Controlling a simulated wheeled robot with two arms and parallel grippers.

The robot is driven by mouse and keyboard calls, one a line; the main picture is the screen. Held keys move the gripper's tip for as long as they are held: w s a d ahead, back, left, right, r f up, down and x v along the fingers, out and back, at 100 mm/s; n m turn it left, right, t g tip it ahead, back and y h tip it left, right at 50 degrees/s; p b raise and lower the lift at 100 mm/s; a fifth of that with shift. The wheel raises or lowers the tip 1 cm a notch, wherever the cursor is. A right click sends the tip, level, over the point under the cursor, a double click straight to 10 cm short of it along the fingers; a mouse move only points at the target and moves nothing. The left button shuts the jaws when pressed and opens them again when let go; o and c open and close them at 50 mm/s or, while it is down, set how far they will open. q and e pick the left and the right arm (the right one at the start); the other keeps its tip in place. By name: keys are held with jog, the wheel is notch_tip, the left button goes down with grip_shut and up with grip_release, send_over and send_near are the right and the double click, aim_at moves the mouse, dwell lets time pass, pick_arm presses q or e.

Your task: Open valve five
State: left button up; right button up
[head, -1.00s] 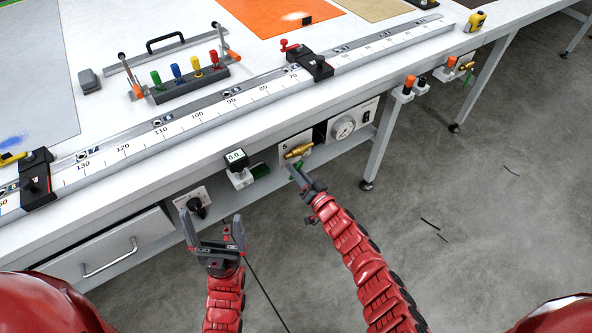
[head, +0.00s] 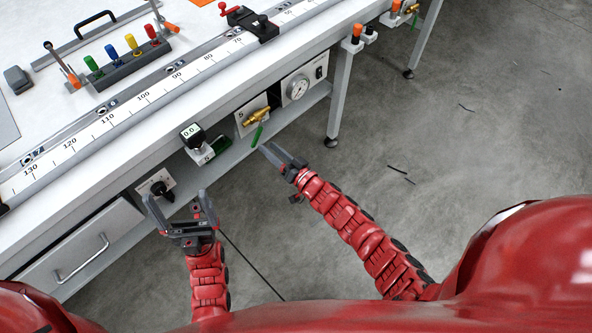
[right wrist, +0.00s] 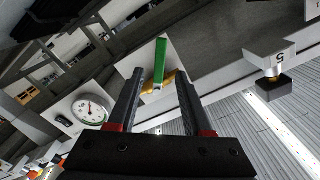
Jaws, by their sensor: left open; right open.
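Valve five is a brass valve (head: 258,117) on a white plate marked 5 under the table edge. Its green lever (head: 257,136) hangs down from the brass body in the head view. In the right wrist view the green lever (right wrist: 160,60) stands ahead between the fingers, with the brass body (right wrist: 152,83) behind it. My right gripper (head: 272,150) is open and empty, just right of and below the lever, apart from it in the head view. My left gripper (head: 173,198) is open and empty, near a black knob, away from the valve.
A round gauge (head: 298,88) sits right of the valve. A table leg (head: 338,100) stands further right. A drawer (head: 83,255) is at lower left. The floor on the right is open.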

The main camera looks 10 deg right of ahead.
jog(key=v, duration=1)
jog(key=shift+s+d+b, duration=0.2)
jog(key=shift+s+b, duration=0.05)
jog(key=shift+b, duration=0.05)
